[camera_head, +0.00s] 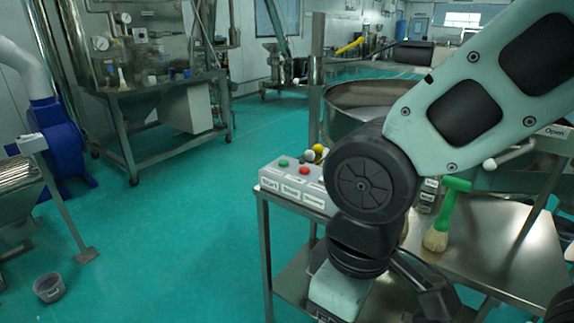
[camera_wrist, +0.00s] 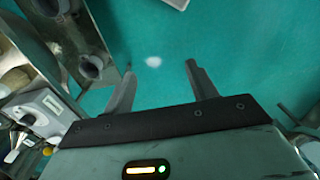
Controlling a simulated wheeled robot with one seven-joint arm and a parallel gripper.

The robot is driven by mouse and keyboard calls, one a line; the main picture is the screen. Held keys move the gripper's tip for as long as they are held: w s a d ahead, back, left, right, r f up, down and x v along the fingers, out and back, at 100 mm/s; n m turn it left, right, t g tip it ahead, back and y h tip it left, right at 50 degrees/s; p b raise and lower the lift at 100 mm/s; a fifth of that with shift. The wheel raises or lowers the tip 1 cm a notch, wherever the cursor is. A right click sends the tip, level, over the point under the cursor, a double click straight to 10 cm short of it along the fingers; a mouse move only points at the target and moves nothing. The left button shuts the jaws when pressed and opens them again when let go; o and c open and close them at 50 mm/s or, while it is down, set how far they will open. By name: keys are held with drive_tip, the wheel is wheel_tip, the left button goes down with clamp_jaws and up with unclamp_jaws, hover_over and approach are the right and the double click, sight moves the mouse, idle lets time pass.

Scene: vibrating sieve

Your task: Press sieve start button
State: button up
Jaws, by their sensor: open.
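The control box (camera_head: 286,183) sits on the corner of the steel table. Its green button (camera_head: 283,163) is above the label "Start". A red button (camera_head: 303,171) is beside it, above "Stop". My gripper (camera_wrist: 161,82) shows in the wrist view with its two fingers spread apart and nothing between them; beyond them is green floor. In the head view my arm hangs in front of the table, right of the control box, and hides the box's right end. No contact between gripper and green button is visible.
The steel table (camera_head: 500,232) carries a green-handled brush (camera_head: 437,238) at right. A round sieve pan (camera_head: 345,97) stands behind the box. A grey knob (camera_head: 308,157) and a yellow knob (camera_head: 318,149) rise near the buttons. The green floor (camera_head: 190,220) left of the table is mostly clear.

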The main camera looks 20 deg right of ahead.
idle(0.4)
clamp_jaws()
idle(1.6)
